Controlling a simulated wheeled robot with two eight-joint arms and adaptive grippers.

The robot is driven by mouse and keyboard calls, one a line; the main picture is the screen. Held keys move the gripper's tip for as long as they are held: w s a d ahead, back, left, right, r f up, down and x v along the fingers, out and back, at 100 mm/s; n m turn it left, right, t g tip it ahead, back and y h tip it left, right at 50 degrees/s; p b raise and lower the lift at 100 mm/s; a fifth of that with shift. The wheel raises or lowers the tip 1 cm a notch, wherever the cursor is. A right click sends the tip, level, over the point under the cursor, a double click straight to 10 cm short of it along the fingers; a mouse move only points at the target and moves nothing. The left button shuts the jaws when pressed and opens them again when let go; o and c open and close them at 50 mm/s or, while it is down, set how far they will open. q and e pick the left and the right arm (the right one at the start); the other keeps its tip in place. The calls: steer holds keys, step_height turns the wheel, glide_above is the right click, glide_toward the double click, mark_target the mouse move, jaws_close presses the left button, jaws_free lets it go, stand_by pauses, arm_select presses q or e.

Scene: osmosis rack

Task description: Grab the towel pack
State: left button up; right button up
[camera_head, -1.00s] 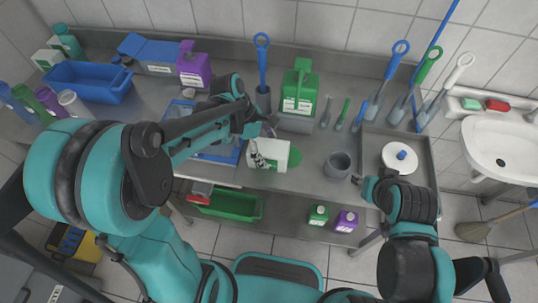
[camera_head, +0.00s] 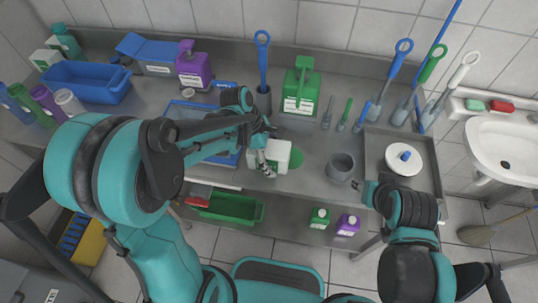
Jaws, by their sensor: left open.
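A white pack (camera_head: 281,157) lies on the steel counter (camera_head: 310,180), with a round green part showing at its right side. No label on it can be read, so I cannot tell for certain that it is the towel pack. My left gripper (camera_head: 266,162) is open at the left part of the white pack, with a finger in front of it. I cannot tell whether they touch. My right gripper (camera_head: 362,187) is by the counter's front edge, below the grey cup, and its jaws are too small to judge.
A grey cup (camera_head: 340,166) stands right of the pack. A blue tray (camera_head: 222,158) lies to its left, partly behind my arm.

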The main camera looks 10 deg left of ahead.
arm_select(q)
steer(key=c, duration=1.4)
